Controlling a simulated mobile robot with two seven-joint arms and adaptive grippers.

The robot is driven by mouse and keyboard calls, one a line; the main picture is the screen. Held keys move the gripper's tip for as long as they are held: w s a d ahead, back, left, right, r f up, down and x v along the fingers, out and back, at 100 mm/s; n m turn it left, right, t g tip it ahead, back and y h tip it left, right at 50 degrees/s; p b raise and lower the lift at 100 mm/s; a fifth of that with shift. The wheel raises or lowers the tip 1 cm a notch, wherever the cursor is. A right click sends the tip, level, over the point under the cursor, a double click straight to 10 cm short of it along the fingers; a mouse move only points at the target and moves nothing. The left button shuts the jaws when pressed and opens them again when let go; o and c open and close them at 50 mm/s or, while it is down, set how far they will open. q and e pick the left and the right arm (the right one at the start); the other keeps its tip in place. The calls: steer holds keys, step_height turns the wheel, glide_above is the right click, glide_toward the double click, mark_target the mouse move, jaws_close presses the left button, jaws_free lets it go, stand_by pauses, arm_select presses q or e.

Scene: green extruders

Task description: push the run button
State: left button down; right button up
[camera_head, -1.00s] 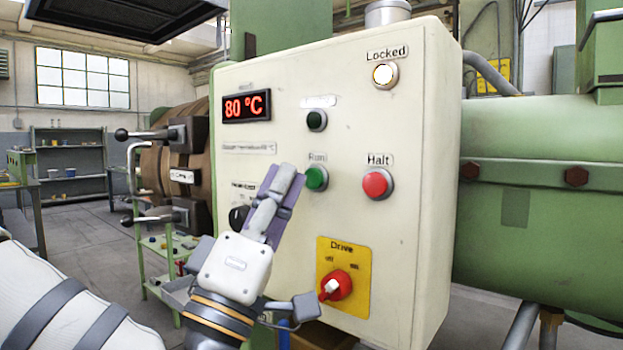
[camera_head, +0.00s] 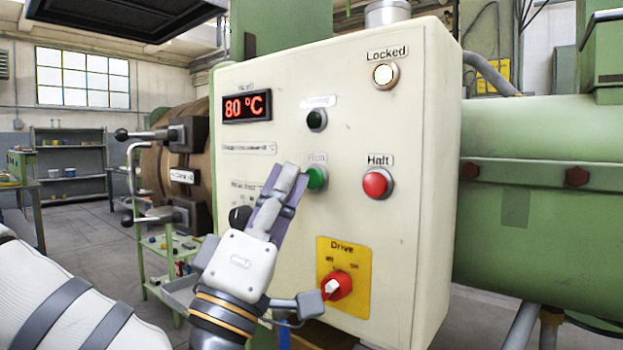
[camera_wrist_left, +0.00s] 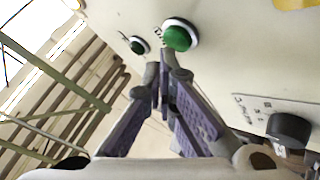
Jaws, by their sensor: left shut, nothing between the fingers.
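The green Run button (camera_head: 317,178) sits in a metal ring on the cream control panel (camera_head: 345,120), left of the red Halt button (camera_head: 375,184). My left gripper (camera_head: 296,172) is shut and empty, its fingertips just left of the Run button in the head view and partly covering its left edge. In the left wrist view the Run button (camera_wrist_left: 178,37) shows just beyond the closed fingertips (camera_wrist_left: 166,62). I cannot tell whether the tips touch it. My right gripper is out of view.
A dark green button (camera_head: 316,119) is above Run. A lit Locked lamp (camera_head: 385,75) is at the panel's top right. A red Drive switch (camera_head: 337,286) on a yellow plate is below. A black knob (camera_head: 240,217) is left of the gripper; it also shows in the wrist view (camera_wrist_left: 288,130).

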arm_select(q)
steer(key=shift+w+d, duration=0.35)
steer(key=shift+w, duration=0.1)
stand_by(0.6)
steer(key=shift+s, duration=0.1)
steer(key=shift+s+a, duration=0.5)
steer(key=shift+s, duration=0.05)
steer(key=shift+s+p, duration=0.1)
steer(key=shift+p, duration=0.2)
